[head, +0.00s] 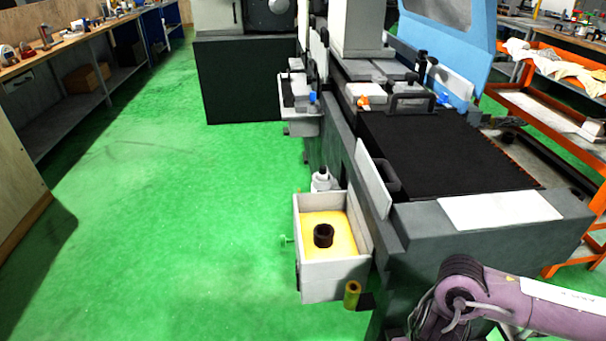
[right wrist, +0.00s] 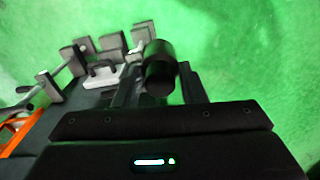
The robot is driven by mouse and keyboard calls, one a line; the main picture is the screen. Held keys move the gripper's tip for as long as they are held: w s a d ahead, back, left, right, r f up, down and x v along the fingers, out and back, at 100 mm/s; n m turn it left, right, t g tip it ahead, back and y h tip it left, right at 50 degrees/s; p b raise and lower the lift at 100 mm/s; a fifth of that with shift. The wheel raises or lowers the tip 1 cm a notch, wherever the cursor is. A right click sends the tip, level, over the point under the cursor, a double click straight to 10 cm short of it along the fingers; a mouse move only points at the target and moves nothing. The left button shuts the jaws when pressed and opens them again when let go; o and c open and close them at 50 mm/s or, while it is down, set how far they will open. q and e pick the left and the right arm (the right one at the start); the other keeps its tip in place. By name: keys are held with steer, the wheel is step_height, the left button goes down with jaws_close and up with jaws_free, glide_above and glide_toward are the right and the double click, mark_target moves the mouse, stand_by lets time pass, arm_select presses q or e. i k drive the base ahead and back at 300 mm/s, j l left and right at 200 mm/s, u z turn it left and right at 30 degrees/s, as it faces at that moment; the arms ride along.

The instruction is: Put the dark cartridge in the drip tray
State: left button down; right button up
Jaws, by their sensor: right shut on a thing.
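The dark cartridge (right wrist: 159,66) is a black cylinder held between the fingers of my right gripper (right wrist: 158,88) in the right wrist view. The gripper is shut on it, and green floor shows behind. In the head view my purple right arm enters at the lower right; its gripper and the cartridge are outside that picture. I cannot tell for sure which container is the drip tray. An orange cart with a shallow tray top (head: 520,98) stands at the right, beyond the grinder. My left gripper is not in view.
An open pale box (head: 334,283) with a yellow inside and a black round fitting (head: 323,235) stands at the grinder's near left side. The grinder (head: 440,150) fills the middle right. A workbench (head: 60,47) runs along the left. The green floor between is clear.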

mark_target(300, 104)
steer(key=j+u, duration=0.1)
steer(key=u, duration=1.4)
steer(key=i+z, duration=0.45)
steer(key=i, duration=0.35)
steer(key=i+j+z, duration=0.2)
steer(key=i+z, duration=0.25)
steer(key=i, duration=0.35)
steer(key=i+l, duration=0.1)
steer(key=i, duration=0.9)
steer(key=i+u, duration=0.1)
steer(key=i, duration=0.9)
steer(key=i+z, duration=0.25)
steer(key=z, duration=0.15)
steer(key=i+j+z, duration=0.1)
steer(key=z, duration=0.3)
steer(key=i+j+z, duration=0.2)
steer(key=z, duration=0.25)
steer(key=i, duration=0.1)
